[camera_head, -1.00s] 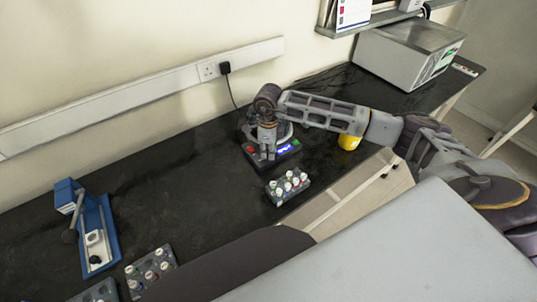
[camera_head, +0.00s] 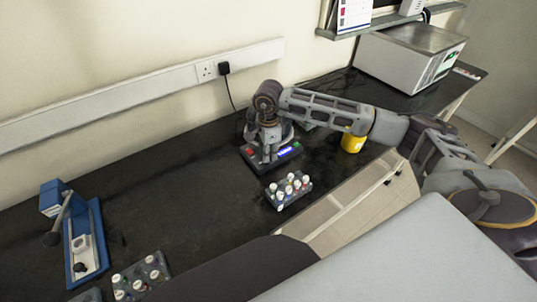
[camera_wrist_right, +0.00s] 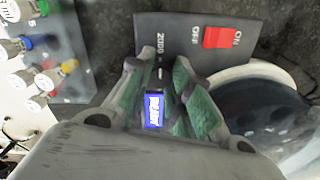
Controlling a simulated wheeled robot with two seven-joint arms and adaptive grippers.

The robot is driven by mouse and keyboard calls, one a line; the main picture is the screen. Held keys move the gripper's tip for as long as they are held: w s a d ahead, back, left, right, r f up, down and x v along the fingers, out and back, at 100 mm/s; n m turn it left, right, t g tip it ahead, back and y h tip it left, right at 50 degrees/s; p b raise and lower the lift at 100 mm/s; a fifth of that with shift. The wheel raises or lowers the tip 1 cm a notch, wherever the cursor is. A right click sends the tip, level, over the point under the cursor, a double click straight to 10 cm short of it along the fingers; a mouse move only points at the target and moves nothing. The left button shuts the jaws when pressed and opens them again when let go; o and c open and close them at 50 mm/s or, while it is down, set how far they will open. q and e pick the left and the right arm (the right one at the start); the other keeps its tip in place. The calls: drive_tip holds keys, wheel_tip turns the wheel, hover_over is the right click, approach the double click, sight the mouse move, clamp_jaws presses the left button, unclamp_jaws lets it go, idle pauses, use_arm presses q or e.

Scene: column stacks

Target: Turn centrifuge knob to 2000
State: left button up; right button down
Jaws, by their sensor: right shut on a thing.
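The centrifuge (camera_head: 251,164) stands on the dark bench, with a lit blue display (camera_head: 286,151) on its front panel. In the right wrist view the display (camera_wrist_right: 154,110) reads READY, and the panel (camera_wrist_right: 181,32) carries a 2000 label and a red ON/OFF switch (camera_wrist_right: 222,37). My right gripper (camera_head: 267,158) comes down onto the panel from above. Its green-padded fingers (camera_wrist_right: 160,82) are shut on the knob, beside the 2000 label. The knob is mostly hidden between the fingers, so I cannot tell its setting. My left gripper is not in view.
A tube rack (camera_head: 288,191) with coloured caps stands just in front of the centrifuge. A yellow container (camera_head: 352,144) is under my right forearm. A blue device (camera_head: 84,258) and another rack (camera_head: 139,281) are at left. A large grey box (camera_head: 405,65) sits at the back right.

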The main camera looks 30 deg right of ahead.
drive_tip(key=shift+r, duration=0.1)
idle(0.3)
drive_tip(key=c, duration=1.3)
unclamp_jaws()
drive_tip(key=shift+r, duration=5.95)
